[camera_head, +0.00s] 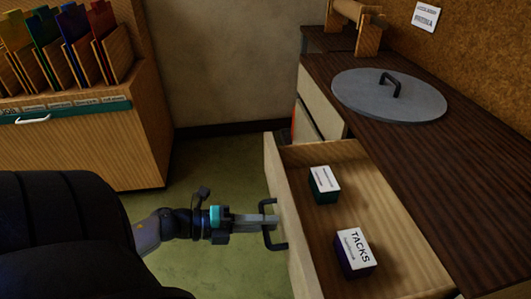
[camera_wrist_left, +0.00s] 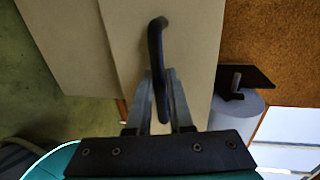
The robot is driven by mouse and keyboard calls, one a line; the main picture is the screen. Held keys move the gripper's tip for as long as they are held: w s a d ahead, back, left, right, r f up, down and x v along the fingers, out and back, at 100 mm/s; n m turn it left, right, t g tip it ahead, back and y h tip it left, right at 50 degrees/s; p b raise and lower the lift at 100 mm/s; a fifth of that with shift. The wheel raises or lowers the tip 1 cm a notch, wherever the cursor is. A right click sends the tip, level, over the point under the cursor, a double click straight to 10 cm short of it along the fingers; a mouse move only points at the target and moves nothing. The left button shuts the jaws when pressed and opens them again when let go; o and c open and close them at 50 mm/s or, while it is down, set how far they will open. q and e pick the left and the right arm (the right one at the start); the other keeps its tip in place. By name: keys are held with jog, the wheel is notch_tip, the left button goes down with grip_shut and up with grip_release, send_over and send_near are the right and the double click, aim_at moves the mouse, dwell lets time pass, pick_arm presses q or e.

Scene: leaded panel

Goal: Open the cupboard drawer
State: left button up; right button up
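The cupboard drawer (camera_head: 283,215) is pulled well out from under the dark wooden counter, and its inside shows from above. Its dark bar handle (camera_head: 268,224) is on the front panel. My left gripper (camera_head: 270,219) reaches the handle from the left in the head view. In the left wrist view, the handle (camera_wrist_left: 156,50) runs between the two fingers of my left gripper (camera_wrist_left: 159,78), which are closed up against it on both sides. A box marked TACKS (camera_head: 355,253) and a smaller white-topped box (camera_head: 324,184) stand in the drawer. My right gripper is not in view.
A round grey lid (camera_head: 389,95) with a dark handle lies on the counter (camera_head: 460,165). A wooden cabinet with coloured panes in slots (camera_head: 65,135) stands at the left. Green floor (camera_head: 220,165) is free between the cabinet and the drawer.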

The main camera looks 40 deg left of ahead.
pick_arm(q)
jog(key=o, duration=0.4)
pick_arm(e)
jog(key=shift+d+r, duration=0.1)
pick_arm(q)
jog(key=p+v, duration=0.3)
jog(key=v, duration=1.2)
jog(key=shift+p, duration=0.4)
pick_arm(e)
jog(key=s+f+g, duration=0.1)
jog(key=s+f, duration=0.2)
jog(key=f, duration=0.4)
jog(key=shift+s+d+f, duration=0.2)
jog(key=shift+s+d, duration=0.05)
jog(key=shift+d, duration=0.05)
pick_arm(q)
jog(key=shift+s, duration=0.1)
